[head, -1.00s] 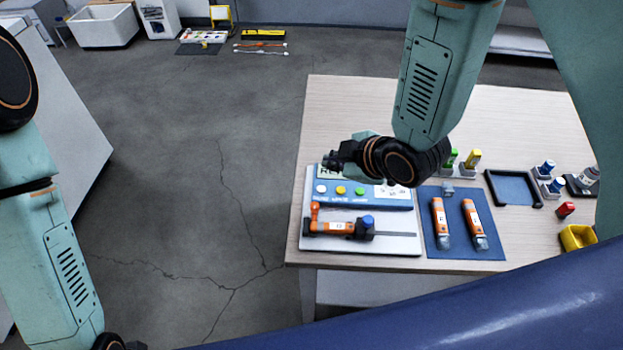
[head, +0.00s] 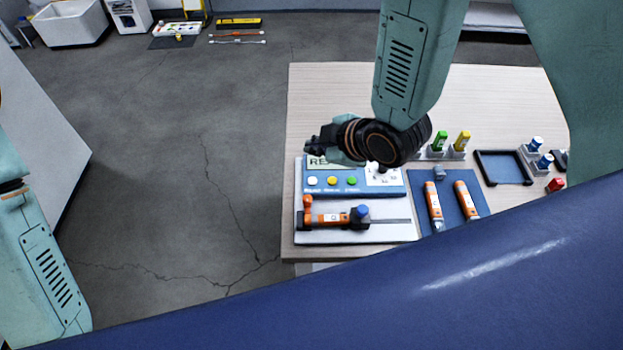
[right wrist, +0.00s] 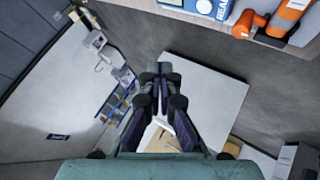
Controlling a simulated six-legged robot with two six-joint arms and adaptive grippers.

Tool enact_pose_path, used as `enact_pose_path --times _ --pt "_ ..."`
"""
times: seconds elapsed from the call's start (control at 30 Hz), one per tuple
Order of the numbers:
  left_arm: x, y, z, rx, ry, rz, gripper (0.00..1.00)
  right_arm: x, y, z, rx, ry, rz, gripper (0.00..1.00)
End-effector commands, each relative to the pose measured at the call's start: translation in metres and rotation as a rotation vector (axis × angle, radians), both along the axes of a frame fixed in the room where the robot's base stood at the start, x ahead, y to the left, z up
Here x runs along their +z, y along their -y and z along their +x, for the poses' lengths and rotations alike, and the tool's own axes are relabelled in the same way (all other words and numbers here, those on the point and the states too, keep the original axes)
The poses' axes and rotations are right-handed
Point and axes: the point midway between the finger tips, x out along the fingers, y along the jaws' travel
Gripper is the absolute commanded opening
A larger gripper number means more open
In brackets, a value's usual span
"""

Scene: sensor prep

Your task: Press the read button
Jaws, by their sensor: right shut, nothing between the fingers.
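A blue reader box (head: 391,189) with a partly covered "RE..." label stands at the table's left edge. It has a white button (head: 312,181), a yellow button (head: 332,181) and a green button (head: 351,181); the small print under them is not legible. My right gripper (head: 309,147) is shut and empty, beyond the buttons in the head view and apart from them. In the right wrist view, the shut fingers (right wrist: 159,74) point away from the reader box, whose edge (right wrist: 215,8) shows at the top. My left gripper is out of view.
An orange tool (head: 335,218) lies in front of the box on a white board (head: 385,237). Two orange-and-white tubes (head: 433,205) lie on a blue mat (head: 452,190) to the right. A black-rimmed tray (head: 503,168) and small bottles stand further right.

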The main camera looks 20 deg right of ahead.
Motion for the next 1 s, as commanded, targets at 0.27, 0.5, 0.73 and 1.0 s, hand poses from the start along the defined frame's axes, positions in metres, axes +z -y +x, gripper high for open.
enact_pose_path --times 0.27,0.5,0.73,1.0 --pt "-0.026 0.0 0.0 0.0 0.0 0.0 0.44 -0.028 -0.001 0.002 -0.001 0.0 -0.001 0.0" --pt "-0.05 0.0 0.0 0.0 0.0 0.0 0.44 -0.054 -0.002 0.003 0.0 0.0 -0.001 0.0" --pt "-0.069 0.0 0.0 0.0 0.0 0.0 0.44 -0.078 -0.002 0.003 0.0 -0.001 0.001 0.0" --pt "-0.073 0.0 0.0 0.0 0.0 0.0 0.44 -0.084 -0.002 0.004 0.0 0.0 0.0 0.0"
